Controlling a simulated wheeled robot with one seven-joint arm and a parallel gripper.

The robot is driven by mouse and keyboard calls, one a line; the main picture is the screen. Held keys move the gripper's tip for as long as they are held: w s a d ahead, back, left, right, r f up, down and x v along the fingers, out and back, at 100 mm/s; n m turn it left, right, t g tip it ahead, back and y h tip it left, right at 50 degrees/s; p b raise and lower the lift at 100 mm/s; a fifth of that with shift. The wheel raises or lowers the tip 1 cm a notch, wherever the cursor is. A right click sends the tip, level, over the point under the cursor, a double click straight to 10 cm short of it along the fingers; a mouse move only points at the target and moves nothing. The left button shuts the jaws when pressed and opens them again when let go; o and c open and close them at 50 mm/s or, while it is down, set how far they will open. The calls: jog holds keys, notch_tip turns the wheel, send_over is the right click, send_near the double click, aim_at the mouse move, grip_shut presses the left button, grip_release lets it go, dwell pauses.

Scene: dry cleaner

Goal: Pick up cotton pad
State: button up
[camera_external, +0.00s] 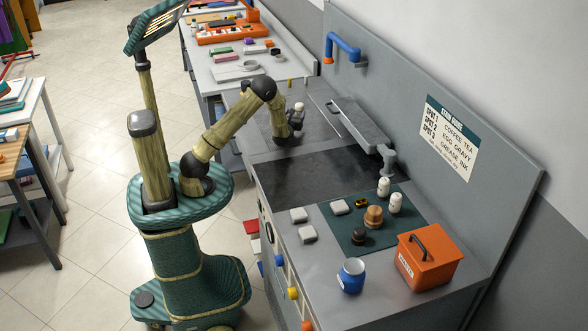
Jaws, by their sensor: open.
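Several small pale grey-white pads lie on the counter, and they look like the cotton pads. One pad (298,215) and a second pad (307,234) lie on bare counter left of the dark green mat (345,235). A third pad (339,207) lies on the mat's upper left part. My gripper (288,139) is over the far part of the counter, well behind the pads and apart from them. It is open, small in the picture, and I see nothing held in it.
A blue cup (351,275) and an orange box (427,261) stand nearer. A dark panel (320,178) lies between gripper and pads.

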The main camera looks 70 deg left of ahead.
dwell(0.4)
jog(key=o, duration=0.3)
